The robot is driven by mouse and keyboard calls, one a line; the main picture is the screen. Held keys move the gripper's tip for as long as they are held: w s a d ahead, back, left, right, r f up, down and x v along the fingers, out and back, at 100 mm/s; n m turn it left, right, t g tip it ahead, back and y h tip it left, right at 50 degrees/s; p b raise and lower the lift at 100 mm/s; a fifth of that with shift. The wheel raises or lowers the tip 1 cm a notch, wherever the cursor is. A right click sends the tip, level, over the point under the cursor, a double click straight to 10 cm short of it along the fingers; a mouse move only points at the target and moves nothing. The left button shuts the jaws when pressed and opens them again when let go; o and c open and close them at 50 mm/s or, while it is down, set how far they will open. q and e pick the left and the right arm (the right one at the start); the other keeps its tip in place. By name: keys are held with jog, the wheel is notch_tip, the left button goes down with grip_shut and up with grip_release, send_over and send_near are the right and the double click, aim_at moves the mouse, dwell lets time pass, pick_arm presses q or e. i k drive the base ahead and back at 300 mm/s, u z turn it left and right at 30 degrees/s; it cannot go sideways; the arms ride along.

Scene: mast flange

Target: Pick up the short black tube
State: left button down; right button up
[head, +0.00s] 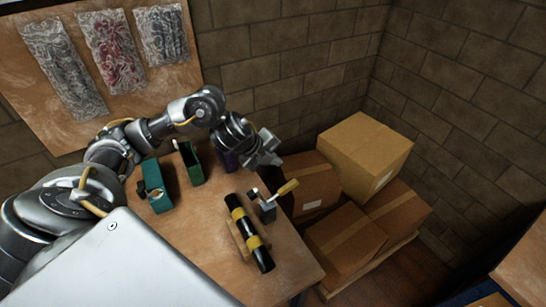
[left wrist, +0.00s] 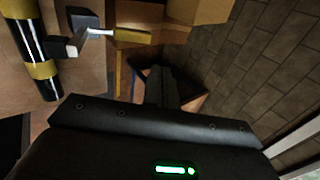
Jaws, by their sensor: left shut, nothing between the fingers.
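A black tube (head: 241,224) with yellow bands lies on a wooden support on the workbench, right of centre. It also shows at the upper left of the left wrist view (left wrist: 28,42), cut by the frame edge. My left gripper (head: 270,158) is above the bench's far right edge, beyond the tube and apart from it. In the left wrist view its fingers (left wrist: 164,88) are together with nothing between them. My right gripper is not in view.
A small clamp with a yellow handle (head: 288,187) stands right beside the tube. Green bins (head: 192,165) and a purple one (head: 229,160) stand at the bench's back. Cardboard boxes (head: 366,150) are stacked right of the bench (head: 200,235). Bagged parts hang on a board behind.

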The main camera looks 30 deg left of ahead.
aim_at(265, 264)
jog(key=k, duration=1)
